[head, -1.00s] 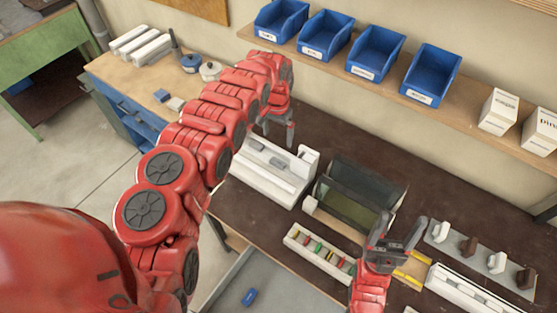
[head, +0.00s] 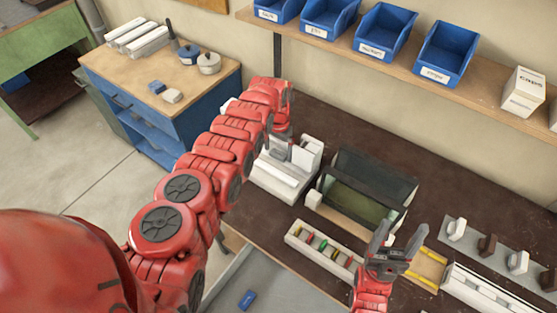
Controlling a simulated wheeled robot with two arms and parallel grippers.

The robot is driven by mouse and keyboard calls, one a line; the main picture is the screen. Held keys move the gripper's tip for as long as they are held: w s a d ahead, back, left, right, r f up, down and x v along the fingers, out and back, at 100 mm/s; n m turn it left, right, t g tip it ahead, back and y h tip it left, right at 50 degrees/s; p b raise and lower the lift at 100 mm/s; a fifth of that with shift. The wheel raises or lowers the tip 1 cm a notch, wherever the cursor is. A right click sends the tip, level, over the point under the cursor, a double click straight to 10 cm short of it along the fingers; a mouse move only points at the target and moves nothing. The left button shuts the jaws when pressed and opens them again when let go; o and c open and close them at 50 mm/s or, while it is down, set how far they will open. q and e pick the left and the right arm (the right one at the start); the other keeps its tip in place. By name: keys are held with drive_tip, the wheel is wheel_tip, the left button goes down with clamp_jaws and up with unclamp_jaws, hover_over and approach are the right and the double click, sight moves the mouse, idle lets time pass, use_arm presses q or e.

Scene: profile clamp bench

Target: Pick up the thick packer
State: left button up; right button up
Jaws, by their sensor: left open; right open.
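I cannot tell for sure which piece is the thick packer. A small blue block (head: 247,299) lies in the open grey drawer at the bottom. Another blue block (head: 156,87) and a whitish block (head: 172,97) lie on the side cabinet. My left gripper (head: 279,148) is open, its fingers pointing down at the white clamp fixture (head: 283,178) on the dark bench; its arm hides part of the bench behind. I cannot tell whether the fingers touch anything. My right gripper (head: 396,240) is open and empty, fingers pointing up, over the front of the bench.
A dark bin with a clear front (head: 365,190) stands right of the fixture. A white tray of coloured pieces (head: 322,246) lies in front. Knobs on a grey plate (head: 487,245) and a white rail (head: 490,290) are at right. Blue bins (head: 447,52) line the shelf above.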

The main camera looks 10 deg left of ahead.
use_arm(q)
drive_tip(key=shift+f, duration=0.5)
drive_tip(key=shift+r, duration=0.15)
drive_tip(key=shift+c, duration=0.9)
drive_tip(key=c, duration=1.1)
drive_tip(key=shift+o, duration=0.2)
drive_tip(key=shift+r, duration=0.15)
